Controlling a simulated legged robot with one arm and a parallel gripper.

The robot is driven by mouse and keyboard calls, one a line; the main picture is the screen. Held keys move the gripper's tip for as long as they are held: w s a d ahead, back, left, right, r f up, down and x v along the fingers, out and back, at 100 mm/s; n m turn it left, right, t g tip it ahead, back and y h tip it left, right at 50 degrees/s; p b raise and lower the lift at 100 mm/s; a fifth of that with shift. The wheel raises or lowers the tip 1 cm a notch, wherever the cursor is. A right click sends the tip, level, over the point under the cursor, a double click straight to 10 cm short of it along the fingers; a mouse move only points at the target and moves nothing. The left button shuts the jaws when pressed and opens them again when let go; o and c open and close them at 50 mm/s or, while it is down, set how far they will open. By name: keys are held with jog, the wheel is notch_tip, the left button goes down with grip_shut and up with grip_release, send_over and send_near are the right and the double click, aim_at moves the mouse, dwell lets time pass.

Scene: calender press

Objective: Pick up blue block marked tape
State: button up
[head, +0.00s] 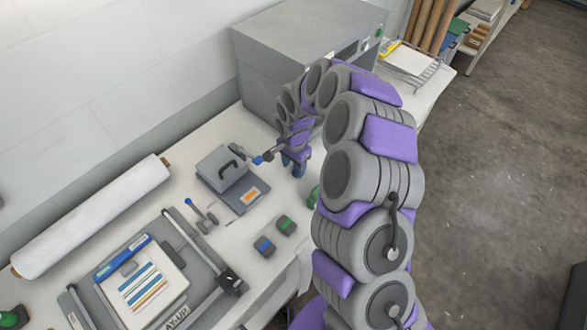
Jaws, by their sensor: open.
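My gripper (293,168) hangs from the purple and grey arm over the bench, right of the press. Its blue fingers are apart and nothing shows between them.
The small press (222,170) has a blue-tipped lever close to my gripper. A large grey machine (290,55) stands behind. A blue-knobbed tool (203,215), a paper trimmer (150,285) and a white roll (90,218) lie left. Bare bench surrounds the two blocks.

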jog(key=shift+d+f, duration=0.25)
jog(key=shift+d, duration=1.1)
jog(key=shift+c, duration=0.8)
jog(key=shift+a, duration=1.1)
jog(key=c, duration=0.6)
jog(key=shift+c, duration=0.8)
jog(key=shift+d, duration=0.25)
grip_shut()
jog(key=shift+d+r, duration=0.1)
jog(key=shift+d, duration=0.6)
jog(key=r, duration=0.6)
jog(key=a+r+p, duration=0.1)
jog(key=r, duration=0.2)
jog(key=shift+d+r, duration=0.35)
jog(key=shift+r, duration=0.05)
